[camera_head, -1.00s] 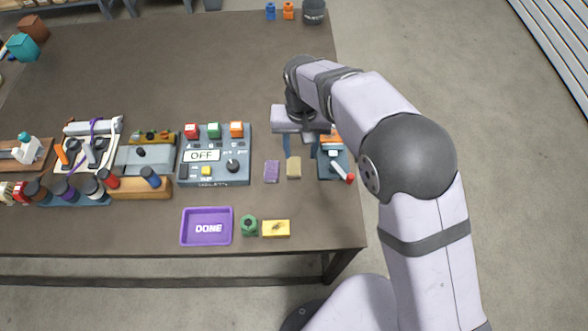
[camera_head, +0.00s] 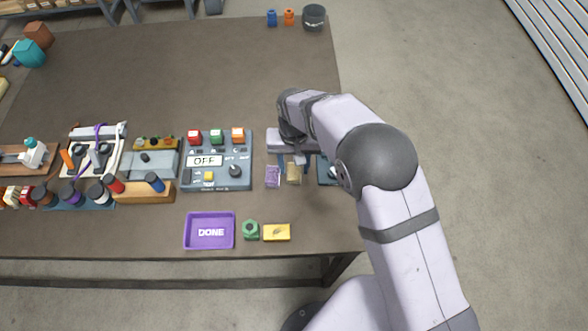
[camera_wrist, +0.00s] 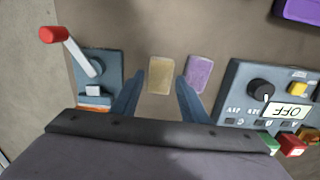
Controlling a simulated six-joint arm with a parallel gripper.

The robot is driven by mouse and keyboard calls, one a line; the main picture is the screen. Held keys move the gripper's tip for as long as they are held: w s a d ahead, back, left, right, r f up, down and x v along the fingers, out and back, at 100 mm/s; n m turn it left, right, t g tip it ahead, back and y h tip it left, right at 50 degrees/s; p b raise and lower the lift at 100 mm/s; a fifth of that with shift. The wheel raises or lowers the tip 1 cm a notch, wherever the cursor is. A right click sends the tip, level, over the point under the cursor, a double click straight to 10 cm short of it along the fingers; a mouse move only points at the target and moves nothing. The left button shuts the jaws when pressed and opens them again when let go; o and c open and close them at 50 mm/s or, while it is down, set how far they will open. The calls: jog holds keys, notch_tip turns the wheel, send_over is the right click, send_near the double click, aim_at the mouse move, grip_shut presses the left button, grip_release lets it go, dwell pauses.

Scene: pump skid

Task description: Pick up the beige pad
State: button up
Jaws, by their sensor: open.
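The beige pad (camera_head: 293,174) lies flat on the brown table, just right of a purple pad (camera_head: 272,176). In the wrist view the beige pad (camera_wrist: 161,75) shows just beyond and between my open fingers, and the purple pad (camera_wrist: 198,74) lies outside the right finger. My gripper (camera_wrist: 158,85) is open and empty, with one finger toward each side of the beige pad. In the head view my gripper (camera_head: 292,164) is over the pad and partly covers its far end. I cannot tell the exact height of the fingertips above the table.
A control box (camera_head: 217,172) reading OFF stands left of the pads. A blue device with a red-tipped lever (camera_wrist: 95,68) is close on the other side. A purple DONE tray (camera_head: 187,232), a green nut (camera_head: 250,230) and a yellow block (camera_head: 277,232) lie in front.

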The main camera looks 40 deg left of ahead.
aim_at(294, 171)
jog(key=shift+f, duration=1.15)
jog(key=c, duration=0.8)
notch_tip(294, 171, up, 10)
jog(key=b, duration=0.3)
jog(key=shift+o, duration=0.6)
jog(key=shift+r, duration=0.15)
